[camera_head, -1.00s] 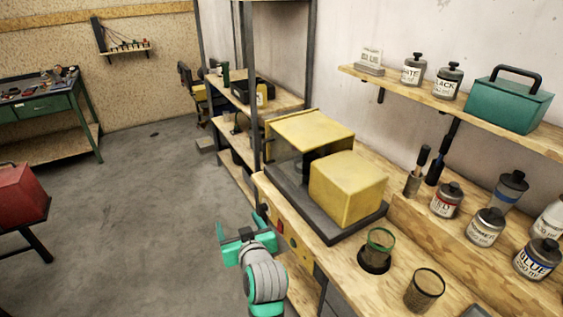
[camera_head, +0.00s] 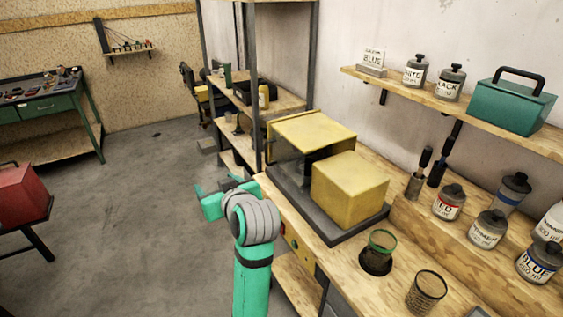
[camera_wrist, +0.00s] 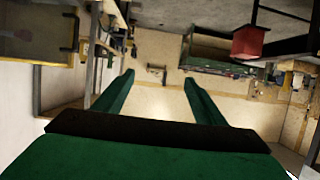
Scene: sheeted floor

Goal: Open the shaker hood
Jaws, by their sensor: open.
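The shaker is a yellow machine on a dark grey base (camera_head: 336,233) on the wooden workbench. Its hood (camera_head: 312,132) has a yellow top and a dark see-through front, left of a solid yellow block (camera_head: 349,188). The hood looks lowered over the base. In the wrist view, a dark see-through panel with a yellow edge, probably the hood (camera_wrist: 45,30), shows at the upper left. My green gripper (camera_head: 212,191) is left of the shaker, off the bench's front edge and apart from it. Its two fingers are spread and empty in the wrist view (camera_wrist: 160,90).
A green mesh cup (camera_head: 381,241) sits by a round hole, with another mesh cup (camera_head: 426,291) nearby. Labelled bottles (camera_head: 487,229) stand to the right. A metal shelf rack (camera_head: 256,90) rises behind the shaker.

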